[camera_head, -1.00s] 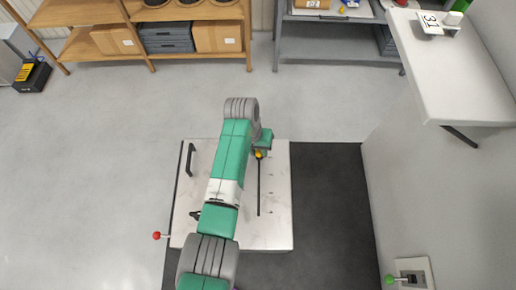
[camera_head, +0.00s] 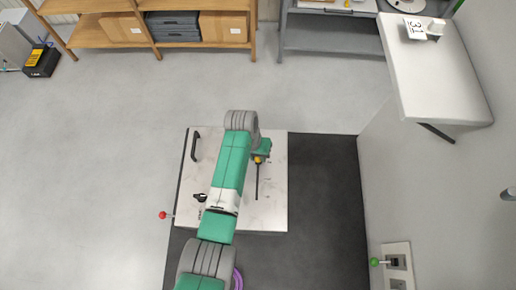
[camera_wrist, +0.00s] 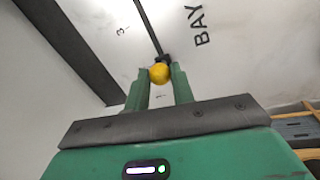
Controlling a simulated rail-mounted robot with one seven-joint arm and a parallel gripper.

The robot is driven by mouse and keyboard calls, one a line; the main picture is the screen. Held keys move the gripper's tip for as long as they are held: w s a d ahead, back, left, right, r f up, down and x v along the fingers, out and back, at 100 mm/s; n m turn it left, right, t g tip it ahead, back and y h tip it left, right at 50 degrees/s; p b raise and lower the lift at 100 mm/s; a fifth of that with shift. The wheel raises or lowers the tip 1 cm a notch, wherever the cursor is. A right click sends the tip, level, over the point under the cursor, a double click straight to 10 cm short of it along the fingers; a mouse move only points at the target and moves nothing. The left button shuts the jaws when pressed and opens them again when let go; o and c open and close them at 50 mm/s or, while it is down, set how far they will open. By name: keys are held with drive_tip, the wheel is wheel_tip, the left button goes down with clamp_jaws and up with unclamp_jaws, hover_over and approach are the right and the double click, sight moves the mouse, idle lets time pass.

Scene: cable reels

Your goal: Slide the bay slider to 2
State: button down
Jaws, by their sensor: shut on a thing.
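The bay slider's yellow knob (camera_wrist: 159,73) sits between the two green fingers of my gripper (camera_wrist: 160,77), which are shut on it. A black slider base shows just behind the knob, on a dark straight slot (camera_wrist: 149,27) in the pale panel. A "3" (camera_wrist: 122,31) is printed beside the slot farther up, and a small mark, seemingly a "2" (camera_wrist: 160,97), shows between the fingers. In the head view, the knob (camera_head: 259,159) is at the gripper, with the slot (camera_head: 257,184) running down below it. The slider's exact setting is unclear.
The white panel (camera_head: 262,215) also has a black handle (camera_head: 195,146), a black knob (camera_head: 200,197) partly beside my arm, and a red-tipped lever (camera_head: 163,215). A green-knobbed switch (camera_head: 375,262) is on the right wall. A white shelf (camera_head: 445,90) juts out above.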

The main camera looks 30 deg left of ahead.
drive_tip(key=c, duration=1.2)
unclamp_jaws()
drive_tip(key=shift+r, duration=0.1)
drive_tip(key=r, duration=0.2)
drive_tip(key=a+r, duration=0.1)
drive_tip(key=r, duration=0.4)
drive_tip(key=shift+s+a+r, duration=0.2)
drive_tip(key=shift+a+r, duration=0.05)
